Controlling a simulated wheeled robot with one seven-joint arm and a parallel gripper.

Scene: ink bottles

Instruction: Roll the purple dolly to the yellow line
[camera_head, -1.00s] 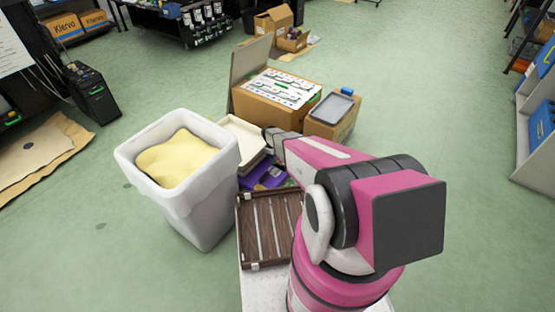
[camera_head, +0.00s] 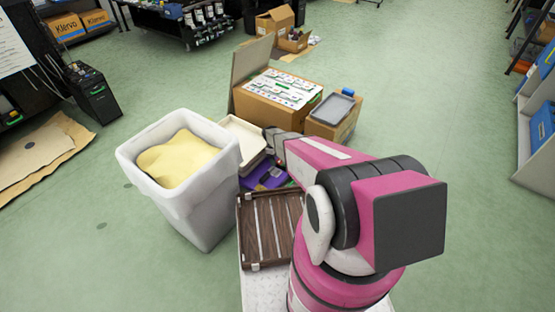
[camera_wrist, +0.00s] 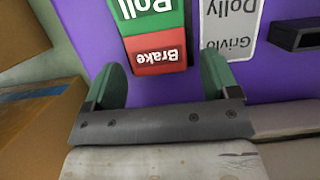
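The purple dolly (camera_head: 268,178) shows only in part in the head view, between the white bin and my arm. In the wrist view its purple face (camera_wrist: 85,22) fills much of the picture. On it is a switch with a green "Roll" half (camera_wrist: 147,14) and a red "Brake" half (camera_wrist: 157,54), and a grey label (camera_wrist: 230,25) with "Grivlo Dolly". My gripper (camera_wrist: 163,82) is open, its two green-padded fingers apart on either side of the area just below the red half. Whether they touch the dolly I cannot tell. In the head view my arm hides the gripper. No yellow line is visible.
A white bin (camera_head: 195,205) with yellow contents stands at left. A brown slatted crate (camera_head: 265,262) lies in front of the dolly. A cream tray (camera_head: 244,132) and cardboard boxes (camera_head: 262,112) are behind it.

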